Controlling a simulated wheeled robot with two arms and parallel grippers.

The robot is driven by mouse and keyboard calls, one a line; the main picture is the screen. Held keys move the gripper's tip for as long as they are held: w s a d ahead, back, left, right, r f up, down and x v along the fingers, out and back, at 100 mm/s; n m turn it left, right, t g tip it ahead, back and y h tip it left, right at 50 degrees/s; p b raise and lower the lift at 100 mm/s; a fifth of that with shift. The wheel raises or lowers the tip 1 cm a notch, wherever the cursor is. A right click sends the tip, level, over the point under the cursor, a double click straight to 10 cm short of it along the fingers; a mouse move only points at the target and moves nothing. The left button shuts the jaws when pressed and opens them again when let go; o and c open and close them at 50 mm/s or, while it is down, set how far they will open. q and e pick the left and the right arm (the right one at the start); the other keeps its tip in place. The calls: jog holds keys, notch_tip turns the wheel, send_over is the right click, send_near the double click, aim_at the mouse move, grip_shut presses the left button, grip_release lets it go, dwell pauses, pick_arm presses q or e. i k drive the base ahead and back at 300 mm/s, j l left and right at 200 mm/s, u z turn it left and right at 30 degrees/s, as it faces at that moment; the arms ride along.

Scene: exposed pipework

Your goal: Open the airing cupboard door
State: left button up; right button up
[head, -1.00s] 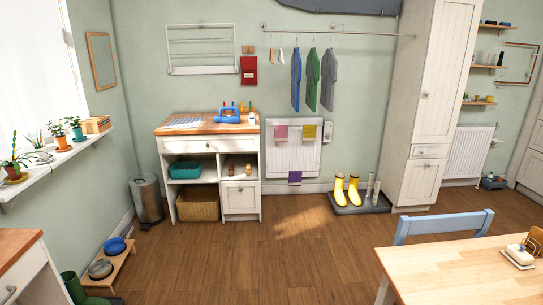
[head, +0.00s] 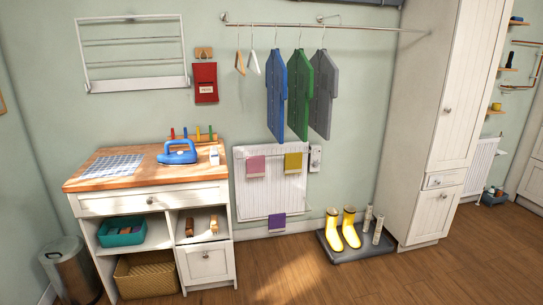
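A tall white panelled cupboard (head: 464,85) stands at the right of the head view, against the back wall. Its tall upper door is shut and has a small round knob (head: 447,110). Below it are a small drawer (head: 445,180) and a lower door (head: 435,213) with its own knob, both shut. No label shows that this is the airing cupboard. Neither of my grippers is in view.
Yellow boots (head: 342,229) stand on a dark tray (head: 328,248) left of the cupboard's foot. A white unit with a wooden top (head: 140,178) stands at the left. Shirts (head: 300,95) hang from a wall rail. The wooden floor (head: 400,280) before the cupboard is clear.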

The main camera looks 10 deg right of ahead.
aim_at(481, 26)
jog(key=i+l+z, duration=0.15)
jog(key=i+z, duration=0.15)
jog(key=i, duration=0.25)
jog(key=i+z, duration=0.35)
jog(key=i, duration=0.2)
jog(key=i+j+z, duration=0.15)
jog(key=i+z, duration=0.15)
jog(key=i, duration=0.25)
jog(key=i+j+z, duration=0.35)
jog(key=i, duration=0.2)
jog(key=l, duration=0.1)
